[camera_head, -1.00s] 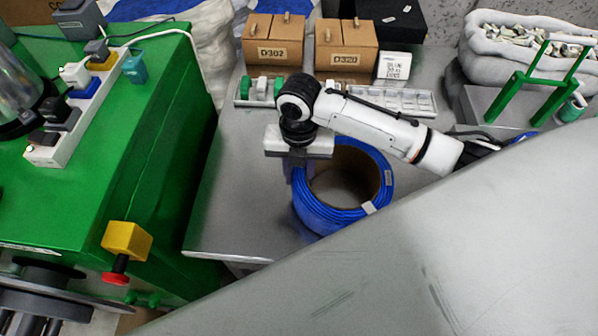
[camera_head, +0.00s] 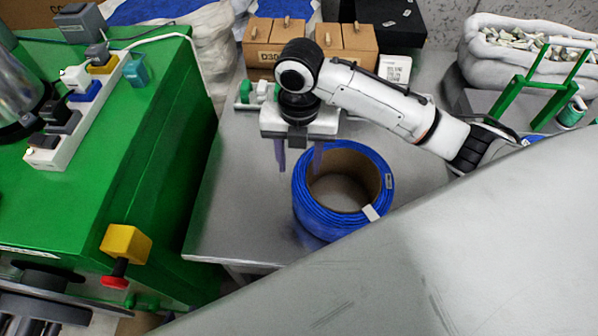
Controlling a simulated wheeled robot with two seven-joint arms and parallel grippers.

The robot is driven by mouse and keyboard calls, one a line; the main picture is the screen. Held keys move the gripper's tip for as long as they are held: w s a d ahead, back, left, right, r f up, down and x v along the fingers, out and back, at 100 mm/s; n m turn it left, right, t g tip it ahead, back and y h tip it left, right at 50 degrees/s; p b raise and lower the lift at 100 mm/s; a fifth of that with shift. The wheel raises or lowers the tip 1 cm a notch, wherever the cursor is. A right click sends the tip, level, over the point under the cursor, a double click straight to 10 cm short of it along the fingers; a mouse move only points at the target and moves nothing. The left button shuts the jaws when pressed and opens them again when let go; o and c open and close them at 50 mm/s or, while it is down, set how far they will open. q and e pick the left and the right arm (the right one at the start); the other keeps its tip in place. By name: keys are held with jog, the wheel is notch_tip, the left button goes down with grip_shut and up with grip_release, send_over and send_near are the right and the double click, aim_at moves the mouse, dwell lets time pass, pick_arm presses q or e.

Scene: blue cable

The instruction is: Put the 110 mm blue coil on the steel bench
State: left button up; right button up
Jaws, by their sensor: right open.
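The blue coil (camera_head: 316,216) lies flat on the grey steel bench (camera_head: 240,200), with a brown cardboard core showing inside and a white tag on its rim. My right gripper (camera_head: 299,158) hangs above the coil's upper left edge, its arm coming in from the right. Its two fingers point down, spread apart, with nothing between them. The right finger overlaps the coil's rim in the picture; the left finger is outside it. The coil's lower right side is close to a large grey surface in the foreground. My left gripper is not in view.
A green machine (camera_head: 150,130) with a power strip (camera_head: 80,120) and a red-and-yellow button (camera_head: 122,250) stands left. Cardboard boxes (camera_head: 345,45) stand at the back, a white sack (camera_head: 520,45) at back right. A grey surface (camera_head: 430,250) covers the lower right. The bench left of the coil is clear.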

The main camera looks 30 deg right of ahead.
notch_tip(320, 180, up, 5)
jog(key=shift+r, duration=0.2)
jog(key=shift+c, duration=0.7)
dwell(0.6)
